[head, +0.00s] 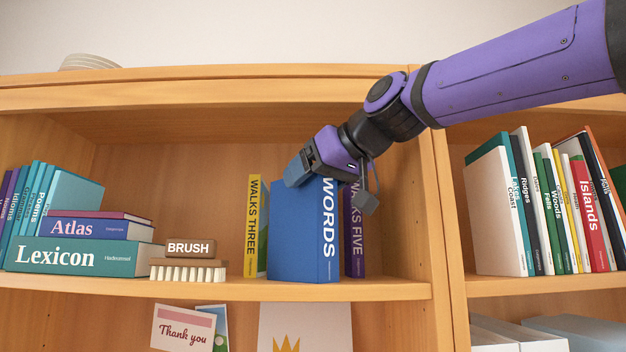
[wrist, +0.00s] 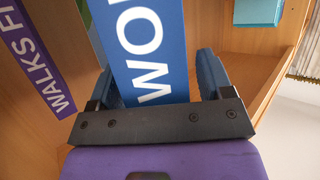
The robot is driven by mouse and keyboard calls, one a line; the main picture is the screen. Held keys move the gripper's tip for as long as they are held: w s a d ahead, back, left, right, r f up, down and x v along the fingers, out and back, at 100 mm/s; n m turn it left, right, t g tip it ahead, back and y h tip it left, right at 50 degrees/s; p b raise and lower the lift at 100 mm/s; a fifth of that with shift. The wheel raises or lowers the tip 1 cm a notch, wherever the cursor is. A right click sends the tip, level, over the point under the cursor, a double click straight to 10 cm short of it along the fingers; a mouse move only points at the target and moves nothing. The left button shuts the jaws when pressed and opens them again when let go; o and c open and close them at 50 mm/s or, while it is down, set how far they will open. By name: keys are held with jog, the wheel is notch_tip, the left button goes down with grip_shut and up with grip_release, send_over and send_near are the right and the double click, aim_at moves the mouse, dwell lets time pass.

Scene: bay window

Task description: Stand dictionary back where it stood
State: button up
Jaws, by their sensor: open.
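The dictionary is most likely the thick blue book titled WORDS (head: 300,235), standing upright on the middle shelf. It stands between the yellow WALKS THREE book (head: 252,225) and the purple WALKS FIVE book (head: 355,235). My gripper (head: 332,184) is at the top of the blue book, with its jaws open. In the wrist view the blue book (wrist: 150,50) lies between the two blue fingers (wrist: 160,82), with a visible gap on the right finger's side. Contact on the left side cannot be told.
The shelf (head: 390,290) carries a brush (head: 188,270) and stacked Lexicon (head: 70,257) and Atlas (head: 90,229) books to the left. A divider (head: 440,200) stands right of WALKS FIVE, with some bare shelf before it. The shelf top board (head: 200,85) is above my gripper.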

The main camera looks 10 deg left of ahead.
jog(key=v, duration=1.2)
jog(key=shift+r, duration=0.15)
